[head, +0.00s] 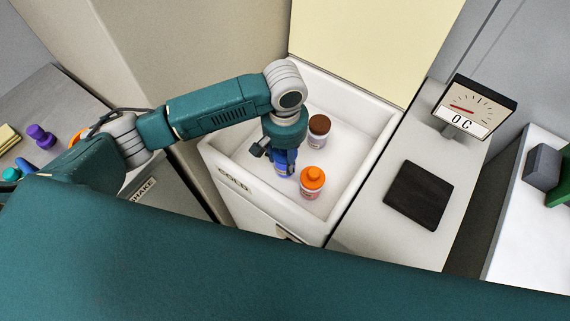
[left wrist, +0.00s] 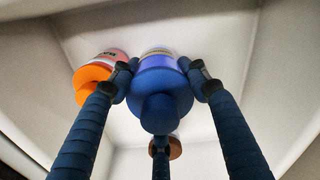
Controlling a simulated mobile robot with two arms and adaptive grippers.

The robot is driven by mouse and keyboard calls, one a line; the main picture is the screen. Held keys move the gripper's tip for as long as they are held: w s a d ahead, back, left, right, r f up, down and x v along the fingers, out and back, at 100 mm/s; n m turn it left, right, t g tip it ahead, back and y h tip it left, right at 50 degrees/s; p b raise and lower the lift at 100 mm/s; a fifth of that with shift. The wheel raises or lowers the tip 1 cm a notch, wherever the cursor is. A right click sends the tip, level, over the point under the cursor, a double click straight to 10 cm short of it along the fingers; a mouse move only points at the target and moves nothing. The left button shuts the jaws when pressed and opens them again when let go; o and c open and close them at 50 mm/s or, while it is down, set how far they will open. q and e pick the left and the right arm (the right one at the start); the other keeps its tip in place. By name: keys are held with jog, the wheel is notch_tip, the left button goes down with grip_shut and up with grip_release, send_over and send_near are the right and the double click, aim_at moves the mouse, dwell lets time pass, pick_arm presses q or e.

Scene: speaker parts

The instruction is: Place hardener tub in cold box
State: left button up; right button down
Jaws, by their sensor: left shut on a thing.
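My left gripper (head: 283,158) reaches down into the white cold box (head: 225,160), marked COLD on its front. It is shut on a blue-lidded tub (left wrist: 160,95), which looks upright near the box floor; I cannot tell whether it touches the floor. The gripper largely hides this tub in the head view. I cannot read a hardener label on it. An orange-lidded tub (head: 312,182) and a brown-lidded tub (head: 319,131) stand inside the box beside it. In the left wrist view the orange lid (left wrist: 90,84) is at left. My right gripper is not in view.
A white counter right of the box holds a black pad (head: 419,195) and a dial display reading 0 C (head: 472,110). A grey table (head: 45,85) at far left carries purple, teal and other small items. The box walls surround my gripper; free floor shows at its right.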

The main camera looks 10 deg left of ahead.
aim_at(285, 166)
pick_arm(q)
notch_tip(285, 166, down, 5)
jog(key=shift+r, duration=0.2)
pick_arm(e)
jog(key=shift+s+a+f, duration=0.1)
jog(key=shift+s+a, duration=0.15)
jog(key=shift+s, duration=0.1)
pick_arm(q)
jog(key=o, duration=1.3)
jog(key=shift+o, duration=0.2)
notch_tip(285, 166, up, 12)
jog(key=shift+r, duration=0.1)
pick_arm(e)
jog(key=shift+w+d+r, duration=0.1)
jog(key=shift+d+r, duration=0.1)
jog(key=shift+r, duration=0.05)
